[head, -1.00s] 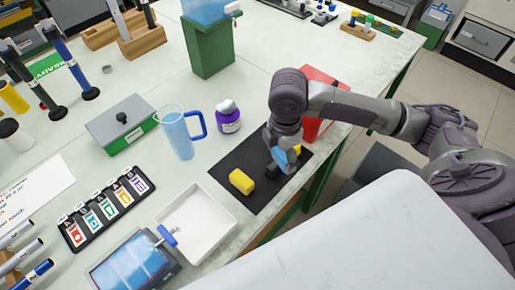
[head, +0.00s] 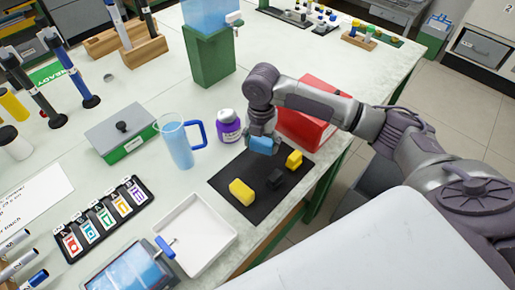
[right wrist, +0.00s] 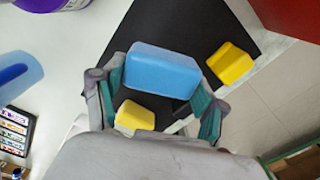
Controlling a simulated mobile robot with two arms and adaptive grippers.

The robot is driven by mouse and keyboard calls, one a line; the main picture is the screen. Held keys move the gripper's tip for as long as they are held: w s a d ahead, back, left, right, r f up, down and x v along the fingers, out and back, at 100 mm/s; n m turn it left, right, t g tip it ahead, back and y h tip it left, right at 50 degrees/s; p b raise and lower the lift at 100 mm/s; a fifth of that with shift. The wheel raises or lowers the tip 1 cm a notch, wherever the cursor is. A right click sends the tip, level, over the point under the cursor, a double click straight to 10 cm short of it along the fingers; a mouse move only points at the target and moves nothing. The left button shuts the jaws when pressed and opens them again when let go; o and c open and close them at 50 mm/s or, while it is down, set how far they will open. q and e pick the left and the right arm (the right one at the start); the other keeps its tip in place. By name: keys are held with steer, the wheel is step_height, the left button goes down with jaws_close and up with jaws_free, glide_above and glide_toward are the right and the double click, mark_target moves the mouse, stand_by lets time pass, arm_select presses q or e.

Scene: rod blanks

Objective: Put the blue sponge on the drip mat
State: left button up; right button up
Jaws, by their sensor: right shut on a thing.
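The blue sponge (head: 264,145) is in my right gripper (head: 262,138), over the far part of the black drip mat (head: 228,178). In the right wrist view the sponge (right wrist: 162,70) sits between the two fingers of the gripper (right wrist: 158,92), with the mat (right wrist: 180,22) behind it. I cannot tell how much gap there is between sponge and mat. Two yellow blocks (head: 242,192) (head: 294,160) and a small black block (head: 275,180) lie on the mat. My left gripper is out of view.
A red box (head: 308,112) stands right behind the mat, close to my right arm. A purple bottle (head: 229,126) and a blue jug (head: 178,142) stand to the left. A white tray (head: 195,235) lies in front.

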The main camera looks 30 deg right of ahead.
mark_target(258, 157)
steer(key=shift+w+a+f, duration=0.2)
steer(key=shift+w+f, duration=0.3)
steer(key=shift+w, duration=0.3)
step_height(258, 157, down, 3)
steer(key=shift+f+p, duration=0.1)
steer(key=shift+p, duration=0.2)
steer(key=shift+f, duration=0.45)
steer(key=o, duration=1.1)
steer(key=shift+f, duration=0.15)
step_height(258, 157, up, 12)
steer(key=shift+r+b, duration=0.2)
steer(key=shift+b, duration=0.45)
